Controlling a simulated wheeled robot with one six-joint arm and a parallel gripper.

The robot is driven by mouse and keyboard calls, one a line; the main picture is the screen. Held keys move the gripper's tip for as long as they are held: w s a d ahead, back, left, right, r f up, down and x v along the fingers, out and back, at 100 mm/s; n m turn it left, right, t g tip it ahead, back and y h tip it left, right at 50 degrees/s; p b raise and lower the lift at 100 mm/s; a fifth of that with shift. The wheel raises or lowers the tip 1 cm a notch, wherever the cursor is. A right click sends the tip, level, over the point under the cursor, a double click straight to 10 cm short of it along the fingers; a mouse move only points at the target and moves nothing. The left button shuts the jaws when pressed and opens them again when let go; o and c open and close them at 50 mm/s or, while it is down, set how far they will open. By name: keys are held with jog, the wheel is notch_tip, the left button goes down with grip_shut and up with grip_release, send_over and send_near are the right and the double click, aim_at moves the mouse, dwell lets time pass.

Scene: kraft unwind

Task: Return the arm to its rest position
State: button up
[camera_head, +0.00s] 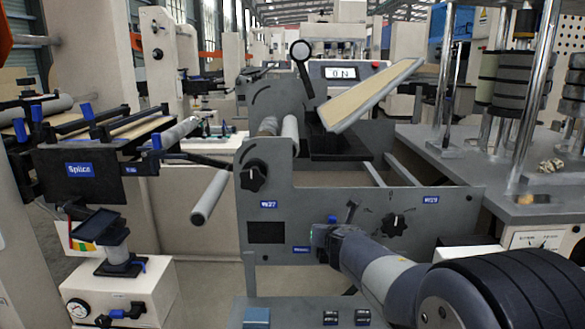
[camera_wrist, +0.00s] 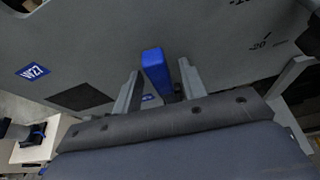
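My gripper (camera_head: 322,236) is at the front grey panel (camera_head: 290,222) of the machine, at the lower middle of the head view. My arm reaches there from the lower right. In the wrist view the two grey fingers of my gripper (camera_wrist: 160,78) stand apart. A blue handle or block (camera_wrist: 156,70) shows between them, with gaps visible on both sides. Whether the fingers touch anything deeper is hidden. A small blue part also shows by the fingers in the head view (camera_head: 332,219).
The panel carries a left black knob (camera_head: 253,178), a right knob (camera_head: 395,225) and a small dark lever (camera_head: 351,211). A grey roller bar (camera_head: 210,197) sticks out at left. The splice unit (camera_head: 82,178) stands farther left. A grey table with posts (camera_head: 500,165) is at right.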

jog(key=shift+w+d+f, duration=0.25)
jog(key=shift+w, duration=0.15)
jog(key=shift+s+d+m+y+b, duration=0.1)
jog(key=shift+d+m+y+b, duration=0.2)
jog(key=shift+d+m+y, duration=0.25)
jog(key=shift+a, duration=0.1)
jog(key=shift+r, duration=0.1)
